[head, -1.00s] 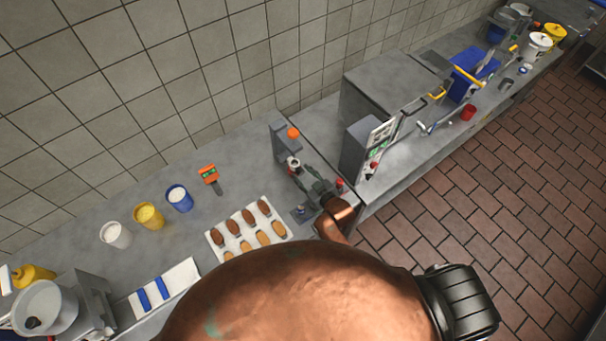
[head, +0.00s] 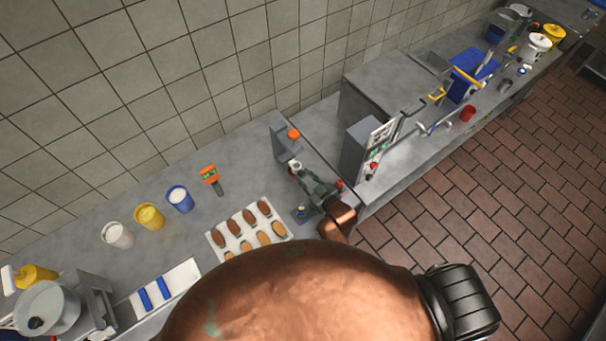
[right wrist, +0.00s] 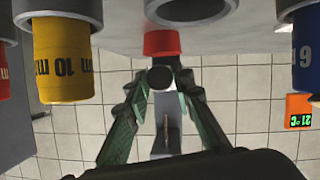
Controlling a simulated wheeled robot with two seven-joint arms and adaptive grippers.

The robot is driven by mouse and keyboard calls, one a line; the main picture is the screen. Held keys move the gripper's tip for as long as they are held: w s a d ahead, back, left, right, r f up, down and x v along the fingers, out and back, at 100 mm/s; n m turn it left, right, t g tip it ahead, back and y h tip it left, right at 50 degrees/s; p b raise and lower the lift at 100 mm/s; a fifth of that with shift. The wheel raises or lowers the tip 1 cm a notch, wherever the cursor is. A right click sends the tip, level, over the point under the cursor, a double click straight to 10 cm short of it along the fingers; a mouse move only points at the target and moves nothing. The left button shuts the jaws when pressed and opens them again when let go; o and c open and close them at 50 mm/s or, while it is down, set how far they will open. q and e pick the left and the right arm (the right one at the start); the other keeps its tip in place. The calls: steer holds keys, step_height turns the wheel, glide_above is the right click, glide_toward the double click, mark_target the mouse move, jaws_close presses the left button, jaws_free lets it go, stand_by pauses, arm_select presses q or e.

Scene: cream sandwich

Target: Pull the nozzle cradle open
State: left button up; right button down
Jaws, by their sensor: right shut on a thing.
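My right gripper (head: 297,172) reaches in over the counter, just in front of a grey stand (head: 284,146) with an orange knob (head: 293,133). In the right wrist view, its green fingers (right wrist: 160,88) are shut on a dark round knob (right wrist: 160,78). Just beyond the knob is a red nozzle-like piece (right wrist: 162,42). A yellow piece marked 10 mm (right wrist: 62,60) and a blue one marked 6 (right wrist: 307,50) flank it at a grey body. I cannot tell how far the cradle is open. My left gripper is not in view.
A tray of eclair-like pastries (head: 218,254) lies left of my right arm. A thermometer (head: 210,175) and blue (head: 179,201), yellow (head: 149,218) and white (head: 116,236) tubs stand farther left. A grey machine (head: 358,150) stands close on the right.

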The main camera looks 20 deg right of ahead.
steer(key=s, duration=0.1)
steer(key=s+d+p, duration=0.1)
steer(key=s+p, duration=0.1)
steer(key=s, duration=0.1)
steer(key=shift+d, duration=0.3)
steer(key=c, duration=1.7)
jaws_free()
steer(key=shift+o, duration=0.2)
steer(key=shift+s, duration=0.15)
steer(key=v, duration=1.1)
steer(key=shift+s+r, duration=0.25)
steer(key=shift+s, duration=0.05)
steer(key=shift+d, duration=0.15)
